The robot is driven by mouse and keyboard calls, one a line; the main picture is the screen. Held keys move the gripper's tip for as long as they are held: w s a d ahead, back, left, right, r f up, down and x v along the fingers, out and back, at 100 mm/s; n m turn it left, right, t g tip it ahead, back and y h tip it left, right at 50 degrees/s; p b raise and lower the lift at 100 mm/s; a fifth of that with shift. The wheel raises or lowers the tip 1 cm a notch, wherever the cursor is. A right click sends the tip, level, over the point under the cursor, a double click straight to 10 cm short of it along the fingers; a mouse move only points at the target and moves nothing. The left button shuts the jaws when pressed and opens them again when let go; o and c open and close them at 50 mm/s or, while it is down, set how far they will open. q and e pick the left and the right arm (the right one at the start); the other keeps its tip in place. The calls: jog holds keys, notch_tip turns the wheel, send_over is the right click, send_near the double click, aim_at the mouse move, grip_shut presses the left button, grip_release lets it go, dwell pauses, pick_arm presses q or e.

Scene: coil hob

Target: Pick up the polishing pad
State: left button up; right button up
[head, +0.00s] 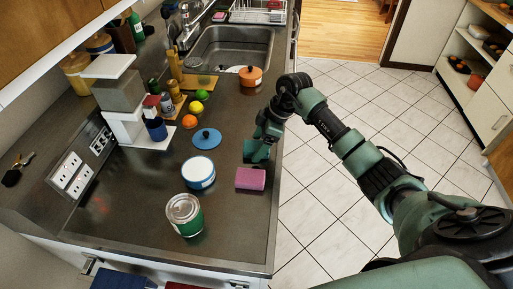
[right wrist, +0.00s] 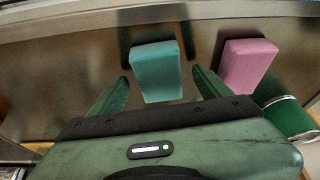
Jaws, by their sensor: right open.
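Two small block-shaped pads lie on the dark counter; I cannot tell which is called the polishing pad. The teal pad (right wrist: 156,71) is in the right wrist view, lined up between the fingers of my right gripper (head: 257,150), with gaps on both sides. In the head view the gripper hides most or all of it. The pink pad (head: 251,178) lies just nearer in the head view; in the right wrist view it (right wrist: 247,62) is to the right, outside the fingers. My right gripper is open, empty and low over the counter's right edge. My left gripper is out of view.
A white-and-blue tin (head: 199,173), a green can (head: 185,215) and a blue lid (head: 207,138) stand left of the pads. Fruit, bottles and a white shelf unit (head: 128,110) are further left. An orange pot (head: 250,76) and sink lie behind. Tiled floor is to the right.

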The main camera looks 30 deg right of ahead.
jog(key=shift+w, duration=0.1)
jog(key=c, duration=1.4)
jog(key=shift+c, duration=0.2)
jog(key=shift+r, duration=0.1)
notch_tip(320, 180, up, 20)
jog(key=b, duration=0.3)
